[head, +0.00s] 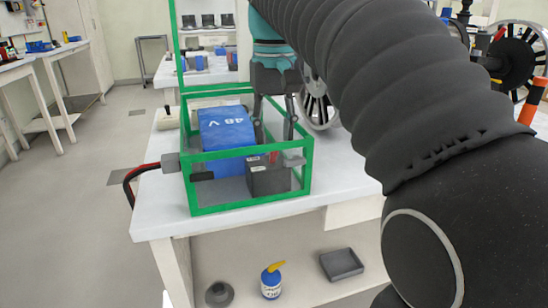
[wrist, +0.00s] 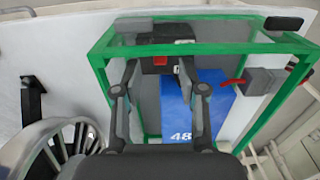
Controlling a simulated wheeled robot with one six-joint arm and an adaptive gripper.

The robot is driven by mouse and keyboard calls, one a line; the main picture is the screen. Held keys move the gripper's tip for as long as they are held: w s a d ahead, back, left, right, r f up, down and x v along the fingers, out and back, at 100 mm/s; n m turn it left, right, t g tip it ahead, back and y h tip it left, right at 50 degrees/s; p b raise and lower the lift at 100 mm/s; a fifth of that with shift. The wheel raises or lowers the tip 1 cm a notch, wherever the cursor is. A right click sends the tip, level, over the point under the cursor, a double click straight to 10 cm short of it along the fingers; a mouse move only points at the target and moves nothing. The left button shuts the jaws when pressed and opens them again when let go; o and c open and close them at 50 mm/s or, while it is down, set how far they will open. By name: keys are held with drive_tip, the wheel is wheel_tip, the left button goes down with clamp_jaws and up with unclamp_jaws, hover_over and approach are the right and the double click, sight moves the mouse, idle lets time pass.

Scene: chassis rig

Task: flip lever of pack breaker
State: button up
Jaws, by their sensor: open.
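The blue pack (head: 226,130), marked 48V, sits in a green open frame (head: 250,204) on a white bench. A dark box (head: 268,180), which looks like the breaker, stands at the frame's front right corner. A small red piece (wrist: 160,60), likely its lever, shows on this box in the wrist view; its position up or down is unclear. My gripper (head: 274,127) points down into the frame, open, above and behind the dark box. In the wrist view my gripper (wrist: 158,72) has its fingers on either side of the red piece, apparently holding nothing.
Green bars surround my fingers closely. A grey connector (head: 170,162) with red and black cables is at the frame's left side. A spoked wheel (head: 318,102) stands behind at the right. A blue bottle (head: 271,282) and grey tray (head: 341,264) are on the lower shelf.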

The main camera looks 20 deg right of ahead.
sight(274, 151)
drive_tip(key=shift+f+b, duration=0.35)
drive_tip(key=shift+f, duration=1.75)
clamp_jaws()
